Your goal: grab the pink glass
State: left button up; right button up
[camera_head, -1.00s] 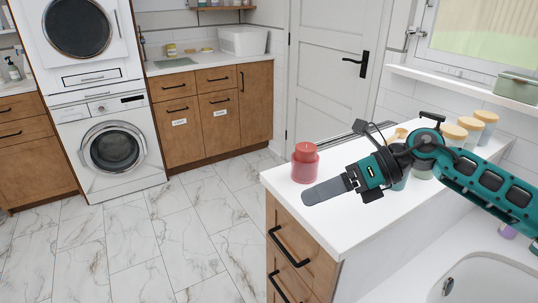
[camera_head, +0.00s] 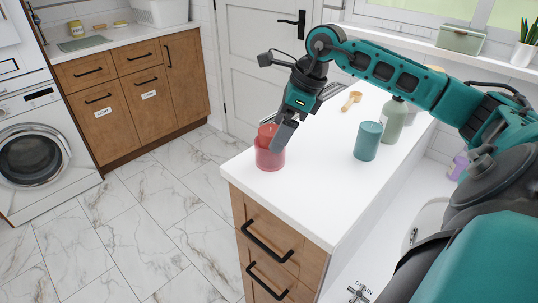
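The pink glass (camera_head: 269,157), a reddish translucent jar, stands upright near the front left corner of the white counter. My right gripper (camera_head: 283,134) reaches down from above at the glass's upper right side. One grey finger shows, overlapping the glass's right edge. The other finger is not clearly visible, so I cannot tell whether the gripper is open or closed on the glass. My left gripper is not in view.
A teal cup (camera_head: 367,142) and a grey-green bottle (camera_head: 394,119) stand to the right on the counter (camera_head: 318,200). A wooden scoop (camera_head: 352,100) lies behind them. The counter's left edge is close to the glass.

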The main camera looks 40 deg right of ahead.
jog(key=shift+w+x, duration=0.15)
jog(key=shift+x, duration=1.4)
jog(key=shift+w+x, duration=0.1)
jog(key=shift+x, duration=1.4)
jog(key=shift+d, duration=0.2)
jog(key=shift+c, duration=0.3)
jog(key=c, duration=0.9)
jog(key=shift+r, duration=0.1)
jog(key=shift+c, duration=0.5)
jog(key=shift+r, duration=0.1)
